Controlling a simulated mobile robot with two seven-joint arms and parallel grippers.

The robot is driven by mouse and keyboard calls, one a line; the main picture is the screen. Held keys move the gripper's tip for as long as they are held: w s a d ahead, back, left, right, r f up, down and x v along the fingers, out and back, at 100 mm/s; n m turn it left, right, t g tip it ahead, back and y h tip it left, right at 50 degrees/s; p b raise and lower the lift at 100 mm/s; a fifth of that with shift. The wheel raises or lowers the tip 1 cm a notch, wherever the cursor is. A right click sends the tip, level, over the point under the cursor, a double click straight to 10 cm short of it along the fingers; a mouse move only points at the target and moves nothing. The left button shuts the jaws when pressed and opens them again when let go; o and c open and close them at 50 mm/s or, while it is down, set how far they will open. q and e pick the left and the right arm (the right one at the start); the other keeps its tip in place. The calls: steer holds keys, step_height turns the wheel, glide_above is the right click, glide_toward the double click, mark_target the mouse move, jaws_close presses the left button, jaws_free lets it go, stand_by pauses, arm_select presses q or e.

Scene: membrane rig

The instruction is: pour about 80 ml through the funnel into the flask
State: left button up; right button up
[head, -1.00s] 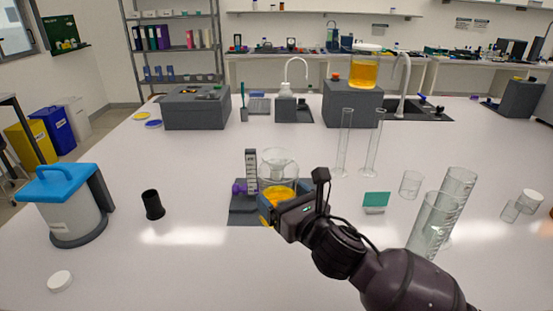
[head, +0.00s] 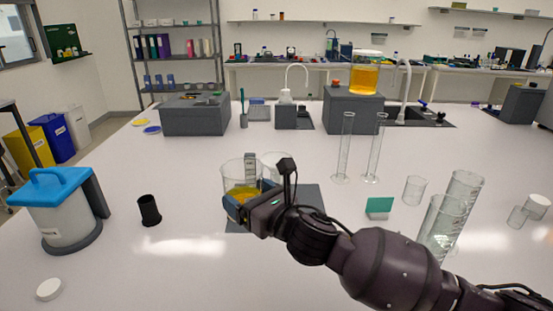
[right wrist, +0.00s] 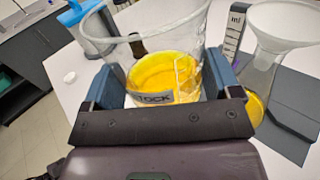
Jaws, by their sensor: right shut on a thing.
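My right gripper (head: 243,203) is shut on a clear glass beaker (head: 240,172) with yellow-orange liquid in it. In the right wrist view the beaker (right wrist: 150,50) stands between the two blue fingers, its label reading "STOCK", and looks about upright. Just right of it there is the white funnel (right wrist: 285,22), set in the neck of the clear flask (right wrist: 258,78). Some yellow liquid shows low in the flask. In the head view the funnel (head: 275,160) is partly behind my gripper, and the flask is mostly hidden. My left gripper is in neither view.
A scale marked ml (right wrist: 234,35) stands by the flask on a dark base (head: 308,200). A blue-lidded container (head: 60,210) and black cup (head: 149,209) are left. Tall glass cylinders (head: 440,222) stand right near my arm.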

mark_target(256, 167)
steer(key=shift+w+d+r, duration=0.1)
steer(key=shift+r, duration=0.05)
steer(key=shift+w+d+r+m, duration=0.15)
steer(key=shift+w+r+m, duration=0.1)
steer(key=shift+m, duration=0.65)
steer(key=shift+w+d+r+m+g+h, duration=0.1)
steer(key=shift+w+d+m+g+h, duration=0.1)
steer(key=shift+w+m+g+h, duration=0.5)
steer(key=m, duration=0.1)
steer(key=w+d+m, duration=0.1)
steer(key=m, duration=0.1)
steer(key=shift+w+r+g, duration=0.1)
steer(key=shift+r+g, duration=0.05)
steer(key=shift+g, duration=0.15)
steer(key=shift+w+r, duration=0.15)
steer(key=shift+r+m+g+y, duration=0.3)
steer(key=shift+r+m+g, duration=0.1)
steer(key=shift+r+m, duration=0.25)
steer(key=shift+w+d+r+m+g+p, duration=0.1)
steer(key=shift+r+m+g+p, duration=0.25)
steer(key=shift+m+p, duration=0.5)
steer(key=shift+r+p, duration=0.25)
steer(key=shift+p, duration=0.1)
steer(key=shift+r, duration=0.1)
